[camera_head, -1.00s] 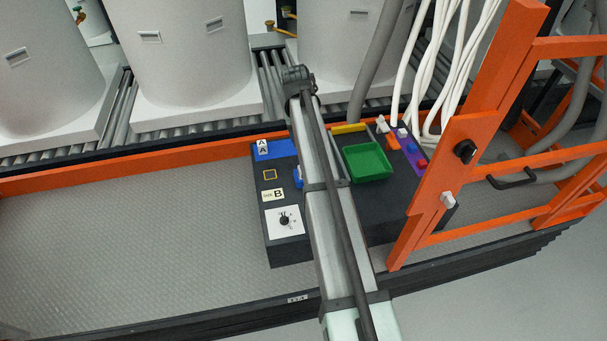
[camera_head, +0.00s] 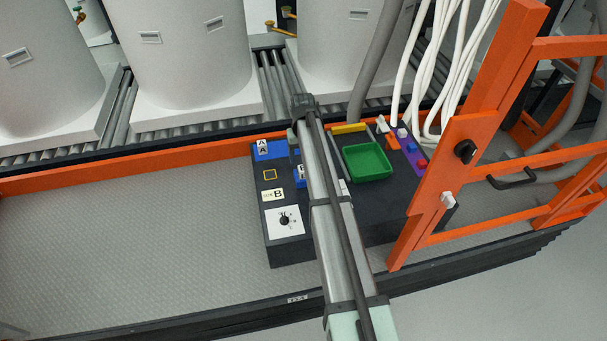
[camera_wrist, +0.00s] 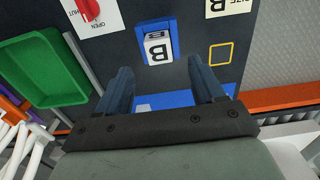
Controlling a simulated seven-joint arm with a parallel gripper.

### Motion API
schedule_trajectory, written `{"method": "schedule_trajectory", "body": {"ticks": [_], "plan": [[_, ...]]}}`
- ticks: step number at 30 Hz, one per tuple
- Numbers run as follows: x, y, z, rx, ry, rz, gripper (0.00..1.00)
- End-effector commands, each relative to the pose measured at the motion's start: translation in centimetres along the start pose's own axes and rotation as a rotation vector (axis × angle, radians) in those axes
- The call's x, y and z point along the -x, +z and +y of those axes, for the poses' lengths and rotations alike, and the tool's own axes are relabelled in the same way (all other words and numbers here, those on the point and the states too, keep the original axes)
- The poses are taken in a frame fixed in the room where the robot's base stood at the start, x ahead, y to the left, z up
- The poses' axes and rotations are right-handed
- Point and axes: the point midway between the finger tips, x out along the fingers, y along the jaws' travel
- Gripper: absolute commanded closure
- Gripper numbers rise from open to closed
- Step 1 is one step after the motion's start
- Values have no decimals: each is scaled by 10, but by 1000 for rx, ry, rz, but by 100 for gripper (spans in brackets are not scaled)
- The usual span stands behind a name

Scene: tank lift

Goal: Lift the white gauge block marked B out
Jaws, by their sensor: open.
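The white gauge block marked B (camera_wrist: 158,48) sits in a blue holder (camera_wrist: 144,26) on the dark panel in the wrist view. In the head view block B (camera_head: 301,170) shows just left of my arm, partly hidden by it. My gripper (camera_wrist: 160,68) is open, its two dark blue fingers apart. In the wrist view block B lies between and just beyond the fingertips, with nothing held. Whether the fingers are level with it I cannot tell. In the head view my arm hides the fingers.
A block marked A (camera_head: 262,146) sits in a blue holder at the panel's back left. A yellow square outline (camera_head: 270,175), a SIZE B label (camera_head: 273,195) and a dial (camera_head: 285,220) lie left. A green tray (camera_head: 367,162) stands right, near an orange frame (camera_head: 430,170).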

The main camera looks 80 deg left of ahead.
Motion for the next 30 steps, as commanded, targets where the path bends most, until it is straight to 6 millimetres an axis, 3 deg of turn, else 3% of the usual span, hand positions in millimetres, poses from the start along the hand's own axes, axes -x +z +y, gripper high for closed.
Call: {"method": "schedule_trajectory", "body": {"ticks": [5, 15, 22, 30], "plan": [[-10, 1, 0, 0, 0, -1, 32], [-49, 3, 1, -1, 1, 1, 32], [-51, 3, 1, -1, 1, 2, 32], [-51, 3, 1, -1, 1, 1, 57]]}}
